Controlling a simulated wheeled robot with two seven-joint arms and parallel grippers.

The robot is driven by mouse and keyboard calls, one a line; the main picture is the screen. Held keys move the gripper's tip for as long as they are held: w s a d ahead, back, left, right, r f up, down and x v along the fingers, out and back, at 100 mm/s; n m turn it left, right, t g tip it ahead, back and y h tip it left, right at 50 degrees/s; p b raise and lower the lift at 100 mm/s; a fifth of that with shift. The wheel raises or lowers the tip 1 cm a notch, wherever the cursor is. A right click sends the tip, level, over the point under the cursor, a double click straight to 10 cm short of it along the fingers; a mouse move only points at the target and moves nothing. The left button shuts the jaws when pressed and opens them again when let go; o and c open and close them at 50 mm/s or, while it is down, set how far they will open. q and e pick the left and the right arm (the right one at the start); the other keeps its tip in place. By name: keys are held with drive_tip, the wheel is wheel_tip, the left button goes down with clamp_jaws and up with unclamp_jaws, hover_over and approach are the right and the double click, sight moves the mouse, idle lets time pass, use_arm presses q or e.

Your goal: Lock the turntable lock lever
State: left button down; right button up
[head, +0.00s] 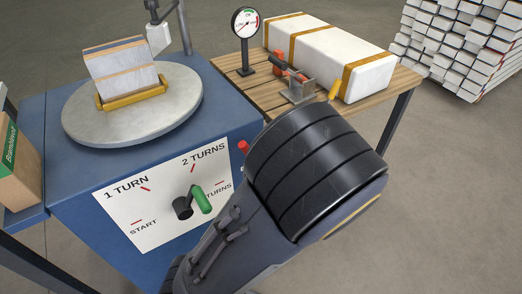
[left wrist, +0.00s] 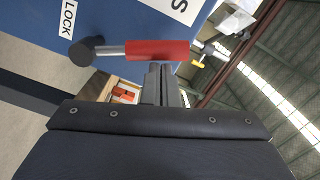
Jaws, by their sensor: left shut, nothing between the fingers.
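The lock lever has a red grip (left wrist: 157,50) on a metal rod with a dark round pivot (left wrist: 82,52), in the left wrist view. A white LOCK label (left wrist: 68,17) is on the blue wall near the pivot. My left gripper (left wrist: 160,68) is shut and empty, its tips close against the side of the red grip; I cannot tell whether they touch. In the head view a red tip (head: 243,147) shows beside my arm, which hides the rest and the gripper. The grey turntable (head: 185,110) carries a pale block (head: 121,70) in a yellow holder (head: 135,97).
The blue stand's front panel (head: 150,235) has a crank with a green handle (head: 201,199). A slatted table (head: 232,68) at the right holds a gauge (head: 245,25) and a long white package (head: 325,55). A cardboard box (head: 22,175) stands at the left.

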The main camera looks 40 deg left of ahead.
use_arm(q)
drive_tip(key=d+r+p, duration=0.1)
drive_tip(key=d+p, duration=0.1)
drive_tip(key=d, duration=0.9)
drive_tip(key=shift+s+d+r+p, duration=0.25)
drive_tip(key=shift+d+r+p, duration=0.05)
drive_tip(key=shift+r+p, duration=0.1)
